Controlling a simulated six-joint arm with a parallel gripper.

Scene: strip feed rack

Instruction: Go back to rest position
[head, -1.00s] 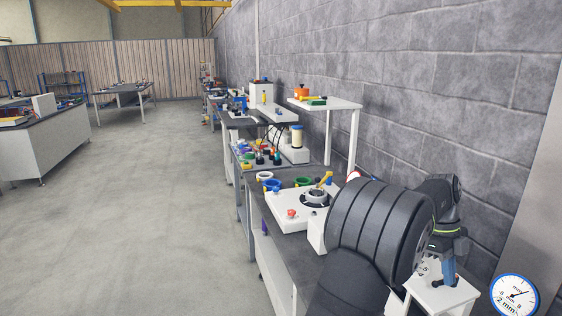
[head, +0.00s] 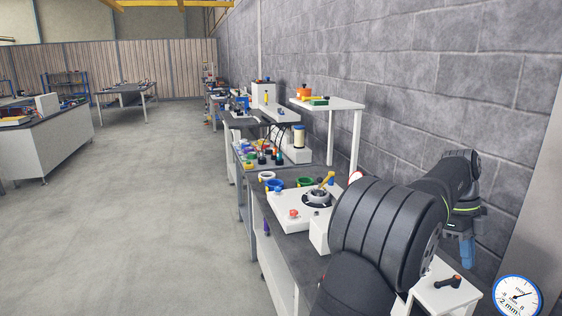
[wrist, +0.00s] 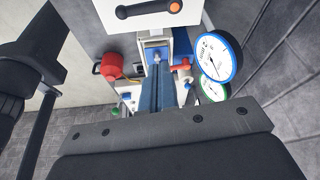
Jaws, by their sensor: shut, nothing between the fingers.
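My gripper (head: 467,254) shows in the head view at the right, its blue fingers pointing down in front of the grey wall. It is above and behind a white stand (head: 429,297), apart from it. In the wrist view the blue fingers (wrist: 156,66) are together and hold nothing. A dark handle with an orange end (head: 448,282) lies on the white stand's top. It also shows at the top of the wrist view (wrist: 148,8). My dark arm hides part of the bench.
A blue-rimmed dial gauge (head: 517,296) stands at the lower right. The wrist view also shows a green-rimmed gauge (wrist: 213,91) and a red container (wrist: 113,66). A white fixture (head: 286,213) and coloured rings are on the bench.

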